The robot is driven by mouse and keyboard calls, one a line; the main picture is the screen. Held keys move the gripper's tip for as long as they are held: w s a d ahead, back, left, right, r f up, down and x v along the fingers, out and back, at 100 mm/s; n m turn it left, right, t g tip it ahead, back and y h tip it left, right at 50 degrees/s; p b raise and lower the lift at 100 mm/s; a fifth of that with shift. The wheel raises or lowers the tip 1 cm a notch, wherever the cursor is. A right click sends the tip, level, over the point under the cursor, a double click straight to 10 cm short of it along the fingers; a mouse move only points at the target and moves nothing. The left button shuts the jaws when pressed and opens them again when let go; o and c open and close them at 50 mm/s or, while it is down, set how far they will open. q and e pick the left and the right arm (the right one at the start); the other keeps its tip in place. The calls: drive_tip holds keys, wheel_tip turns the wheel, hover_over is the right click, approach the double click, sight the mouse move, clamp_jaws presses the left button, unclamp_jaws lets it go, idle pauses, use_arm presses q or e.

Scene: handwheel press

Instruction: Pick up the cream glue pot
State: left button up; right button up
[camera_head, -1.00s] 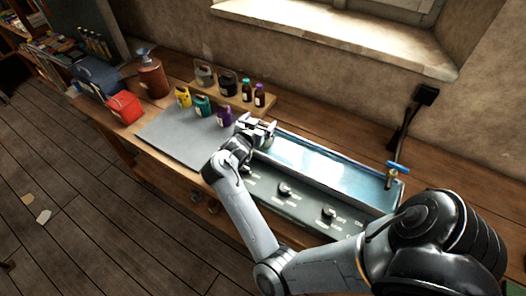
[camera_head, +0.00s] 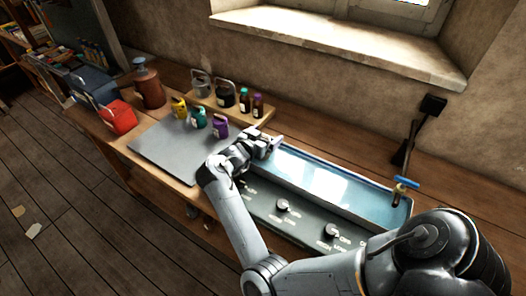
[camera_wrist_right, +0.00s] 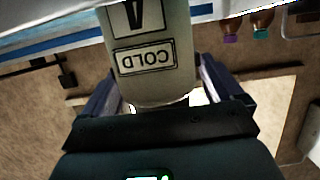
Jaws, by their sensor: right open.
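A cream pot (camera_wrist_right: 155,70) with a label reading COLD fills the top middle of the right wrist view, which shows it upside down. My right gripper (camera_head: 272,143) is over the left end of the blue tray in the head view. In the wrist view the open fingers of my right gripper (camera_wrist_right: 160,95) lie on either side of the pot's near end. Whether they touch it I cannot tell. In the head view I cannot make out the pot; the gripper seems to hide it. My left gripper is not in view.
The blue tray (camera_head: 330,190) with a tap lies right of the gripper. A wooden rack (camera_head: 230,113) behind holds grey and black pots and two small bottles. A red box (camera_head: 118,117) is left.

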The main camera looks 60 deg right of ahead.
drive_tip(key=shift+a, duration=0.1)
drive_tip(key=shift+c, duration=0.9)
drive_tip(key=c, duration=1.4)
clamp_jaws()
drive_tip(key=shift+r, duration=0.2)
